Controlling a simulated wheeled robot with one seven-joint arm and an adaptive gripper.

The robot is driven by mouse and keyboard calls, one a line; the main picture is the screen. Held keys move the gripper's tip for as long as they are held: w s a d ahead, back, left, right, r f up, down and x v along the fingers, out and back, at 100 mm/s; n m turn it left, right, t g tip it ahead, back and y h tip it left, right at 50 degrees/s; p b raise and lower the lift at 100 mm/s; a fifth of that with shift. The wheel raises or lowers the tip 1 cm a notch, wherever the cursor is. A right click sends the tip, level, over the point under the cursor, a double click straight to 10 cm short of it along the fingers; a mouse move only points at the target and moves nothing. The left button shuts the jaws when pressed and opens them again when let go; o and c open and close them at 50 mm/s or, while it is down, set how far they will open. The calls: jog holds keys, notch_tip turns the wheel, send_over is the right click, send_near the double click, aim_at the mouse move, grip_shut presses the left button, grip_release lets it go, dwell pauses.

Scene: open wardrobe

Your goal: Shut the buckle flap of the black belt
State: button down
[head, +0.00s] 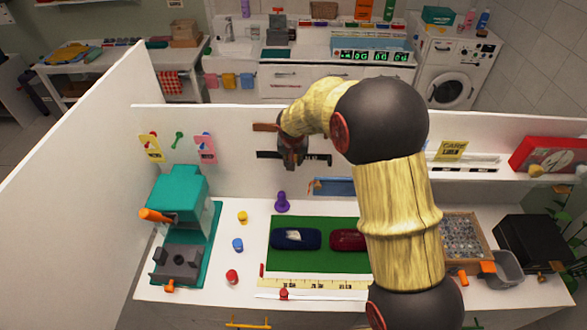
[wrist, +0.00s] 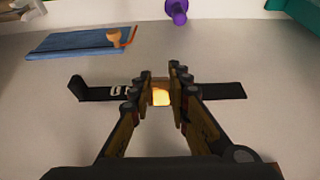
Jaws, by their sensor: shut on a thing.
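The black belt (wrist: 222,91) lies in a line across the pale wall panel in the wrist view, and one end is turned up at the left. In the head view the belt (head: 321,158) shows as a dark strip on the white back panel. My gripper (wrist: 160,82) is at the middle of the belt, with its fingers on both sides of a gold-coloured buckle part (wrist: 161,96). It is shut on this part. The fingers hide much of the buckle, so I cannot tell the flap's angle. My gripper (head: 291,158) also shows in the head view.
A blue piece with an orange hook (wrist: 85,43) and a purple knob (wrist: 177,10) are near the belt. A brown strip (head: 265,127) is above it. Below, the worktop holds a green mat (head: 310,261) and a teal machine (head: 180,194).

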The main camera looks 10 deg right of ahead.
jog(key=shift+f+t+b, duration=0.7)
jog(key=shift+b, duration=3)
jog(key=f+t+b, duration=0.1)
jog(key=b, duration=0.9)
jog(key=shift+t+h, duration=0.4)
jog(key=b, duration=0.4)
jog(key=shift+w+f+t+b, duration=0.1)
jog(key=shift+t+b, duration=0.2)
jog(key=shift+t, duration=0.1)
jog(key=t+b, duration=0.1)
jog(key=b, duration=0.3)
jog(key=t+b, duration=0.1)
jog(key=b, duration=0.3)
jog(key=shift+w+f+b, duration=0.15)
jog(key=shift+f+b, duration=0.15)
jog(key=shift+t+h+b, duration=0.3)
jog(key=shift+t+b, duration=0.2)
jog(key=shift+b, duration=0.3)
jog(key=shift+w+d+f+t+h+b, duration=0.1)
jog(key=shift+w+f+t+h+b, duration=0.1)
jog(key=shift+t+b, duration=0.45)
jog(key=shift+w+d+f+t+h+b, duration=0.1)
jog(key=shift+w+f+t+b, duration=0.1)
jog(key=shift+t+b, duration=0.4)
jog(key=shift+w+t, duration=0.15)
jog(key=shift+t, duration=0.3)
